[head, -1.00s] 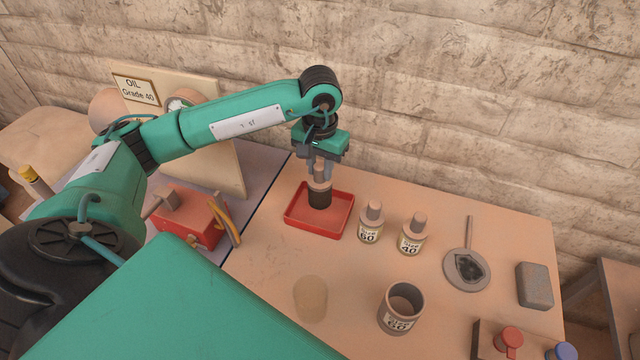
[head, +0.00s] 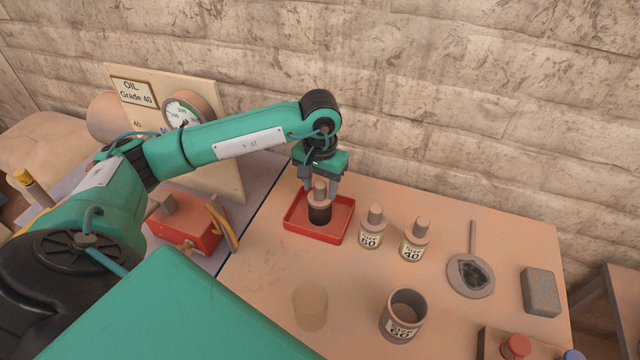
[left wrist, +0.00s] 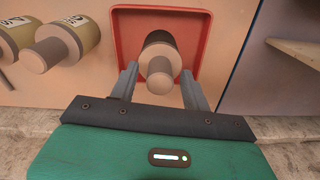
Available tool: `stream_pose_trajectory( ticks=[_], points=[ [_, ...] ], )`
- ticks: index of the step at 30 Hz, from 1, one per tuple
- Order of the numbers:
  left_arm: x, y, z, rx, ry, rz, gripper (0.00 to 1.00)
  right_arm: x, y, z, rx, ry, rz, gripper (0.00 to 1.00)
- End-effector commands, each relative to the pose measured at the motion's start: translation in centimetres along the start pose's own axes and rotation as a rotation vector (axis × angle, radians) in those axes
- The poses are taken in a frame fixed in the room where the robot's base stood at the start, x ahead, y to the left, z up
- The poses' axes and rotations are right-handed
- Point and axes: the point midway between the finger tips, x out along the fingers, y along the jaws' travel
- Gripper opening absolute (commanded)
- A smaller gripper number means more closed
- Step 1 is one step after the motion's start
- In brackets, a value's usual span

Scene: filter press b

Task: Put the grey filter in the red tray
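The grey filter (head: 320,214), with a dark body and a paler knob on top, stands upright inside the red tray (head: 312,235). In the left wrist view the filter (left wrist: 158,50) shows end-on within the red tray (left wrist: 125,30). My left gripper (head: 320,190) is right above it, pointing down. Its two fingers (left wrist: 159,85) stand apart on either side of the knob, with a visible gap on both sides. It is open and holds nothing. My right gripper is not in view.
Two labelled filters, Size 60 (head: 371,230) and Size 40 (head: 413,242), stand right of the tray. A labelled cup (head: 402,316), a round strainer-like tool (head: 470,272) and a grey block (head: 540,291) lie further right. A red press (head: 185,222) is at left.

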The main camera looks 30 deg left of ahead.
Motion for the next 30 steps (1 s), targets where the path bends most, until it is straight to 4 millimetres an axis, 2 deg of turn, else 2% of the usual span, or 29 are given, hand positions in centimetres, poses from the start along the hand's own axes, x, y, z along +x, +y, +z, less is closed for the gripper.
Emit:
stream_pose_trajectory(
  ticks=[9, 21, 25, 30],
  points=[
    [-0.8, 0.0, 0.0, 0.000, 0.001, 0.000, 0.48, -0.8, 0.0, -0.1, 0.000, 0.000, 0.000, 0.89],
    [-9.3, 0.0, -0.1, 0.000, 0.003, 0.000, 0.48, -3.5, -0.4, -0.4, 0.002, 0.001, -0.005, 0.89],
    [-11.2, 0.0, -0.1, 0.000, 0.002, 0.001, 0.48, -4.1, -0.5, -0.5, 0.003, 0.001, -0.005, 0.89],
    [-12.2, 0.0, 0.0, 0.000, 0.000, 0.001, 0.48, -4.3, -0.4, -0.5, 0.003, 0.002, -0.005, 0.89]
  ],
)
